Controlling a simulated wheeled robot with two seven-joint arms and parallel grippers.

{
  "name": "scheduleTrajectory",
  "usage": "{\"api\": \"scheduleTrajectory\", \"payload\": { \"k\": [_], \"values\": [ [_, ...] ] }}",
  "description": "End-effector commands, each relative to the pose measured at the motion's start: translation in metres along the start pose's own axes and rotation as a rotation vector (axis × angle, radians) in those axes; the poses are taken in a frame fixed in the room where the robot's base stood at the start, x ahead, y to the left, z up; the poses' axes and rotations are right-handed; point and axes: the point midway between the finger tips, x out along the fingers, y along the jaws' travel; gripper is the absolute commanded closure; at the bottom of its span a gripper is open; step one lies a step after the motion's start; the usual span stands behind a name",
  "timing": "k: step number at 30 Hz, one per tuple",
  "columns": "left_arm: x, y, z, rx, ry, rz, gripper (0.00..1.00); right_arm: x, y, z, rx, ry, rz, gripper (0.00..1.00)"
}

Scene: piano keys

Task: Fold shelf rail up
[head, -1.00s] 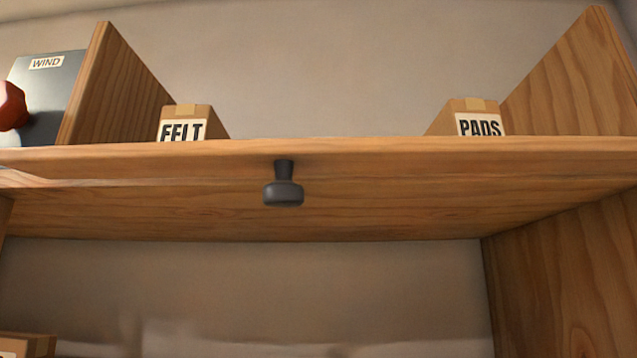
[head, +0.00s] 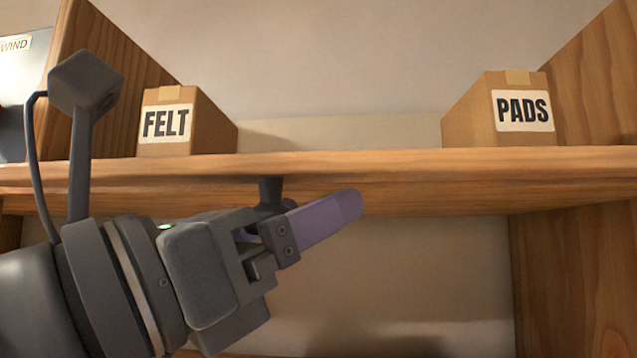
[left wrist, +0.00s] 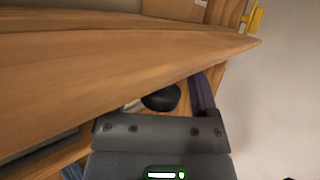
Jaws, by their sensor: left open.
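The wooden shelf (head: 430,165) runs across the head view. I cannot clearly tell the rail apart from its front edge. A dark knob (head: 270,188) hangs from the underside near that edge, its lower part hidden behind my left gripper (head: 328,212). The gripper is open just below the shelf, with a purple finger pointing right and up; the other finger is mostly hidden. In the left wrist view the round black knob (left wrist: 161,97) shows just past the gripper body, left of a purple finger (left wrist: 203,93). I cannot tell whether they touch. My right gripper is not in view.
A FELT box (head: 180,122) and a PADS box (head: 502,110) stand on the shelf. A wooden divider (head: 105,85) and a grey WIND item (head: 12,90) are at left. A wooden side panel (head: 575,270) bounds the right. The space below the shelf right of my gripper looks clear.

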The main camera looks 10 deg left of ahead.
Motion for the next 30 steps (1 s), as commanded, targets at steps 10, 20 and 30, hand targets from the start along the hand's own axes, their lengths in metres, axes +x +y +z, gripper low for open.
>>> {"api": "scheduleTrajectory", "payload": {
  "k": [10,20,30],
  "values": [
    [0.002,0.0,-0.0007,-0.001,0.0,0.0,0.37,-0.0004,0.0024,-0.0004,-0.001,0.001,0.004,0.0],
    [0.0018,0.0001,-0.0005,-0.001,-0.001,0.0,1.0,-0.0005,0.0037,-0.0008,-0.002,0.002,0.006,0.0],
    [0.0014,-0.001,0.0017,-0.028,0.028,0.011,1.0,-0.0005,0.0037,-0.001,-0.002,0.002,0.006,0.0]
  ]
}}
